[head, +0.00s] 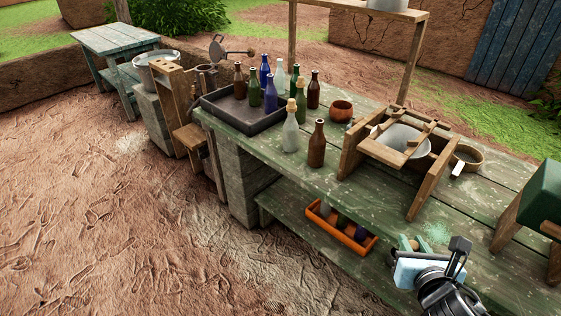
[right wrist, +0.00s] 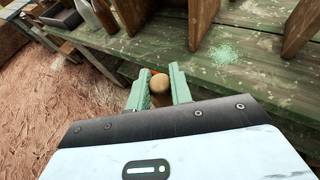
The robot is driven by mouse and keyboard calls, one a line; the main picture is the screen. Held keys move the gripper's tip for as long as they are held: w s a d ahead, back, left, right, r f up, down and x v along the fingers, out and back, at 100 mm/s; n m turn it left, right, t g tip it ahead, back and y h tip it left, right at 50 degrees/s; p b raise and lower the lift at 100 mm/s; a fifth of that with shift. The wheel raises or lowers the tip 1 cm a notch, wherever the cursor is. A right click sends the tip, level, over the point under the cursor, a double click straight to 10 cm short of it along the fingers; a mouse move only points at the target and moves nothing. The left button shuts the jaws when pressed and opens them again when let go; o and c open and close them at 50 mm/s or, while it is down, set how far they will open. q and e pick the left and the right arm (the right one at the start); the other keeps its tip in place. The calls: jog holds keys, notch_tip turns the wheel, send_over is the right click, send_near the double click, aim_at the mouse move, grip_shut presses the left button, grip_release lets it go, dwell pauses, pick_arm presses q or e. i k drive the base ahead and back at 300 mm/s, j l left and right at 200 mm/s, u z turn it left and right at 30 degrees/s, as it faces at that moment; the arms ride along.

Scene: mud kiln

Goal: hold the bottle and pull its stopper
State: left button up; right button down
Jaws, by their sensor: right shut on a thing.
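My right gripper (head: 411,243) is low over the front edge of the green bench, at the lower right. In the right wrist view its pale green fingers (right wrist: 159,88) are closed on a small tan, round-ended piece (right wrist: 159,83). It looks like cork or wood; whether it is a stopper, and what is below it, I cannot tell. A clear bottle (head: 290,132) with a tan stopper (head: 291,104) in its neck stands upright on the bench, well away from this gripper. A green bottle (head: 300,98) with a tan top stands behind it. My left gripper is out of view.
An unstoppered brown bottle (head: 316,146) stands beside the clear one. A dark tray (head: 232,118) holds several bottles. A wooden frame with a bowl (head: 403,143) stands between bottles and gripper. An orange crate (head: 322,220) sits on the lower shelf. The bench front by the gripper is clear.

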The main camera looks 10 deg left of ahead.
aim_at(317, 146)
jog(key=i+j+z, duration=0.1)
jog(key=j, duration=0.4)
jog(key=i+j+z, duration=0.1)
jog(key=i+j, duration=0.2)
jog(key=j, duration=0.2)
jog(key=i+j+z, duration=0.1)
jog(key=j, duration=0.4)
jog(key=i+j+z, duration=0.15)
jog(key=j, duration=0.4)
jog(key=i+j+z, duration=0.1)
jog(key=j, duration=0.45)
jog(key=i+j+z, duration=0.1)
jog(key=j, duration=0.45)
jog(key=i+j+z, duration=0.1)
jog(key=j, duration=0.45)
jog(key=i, duration=0.1)
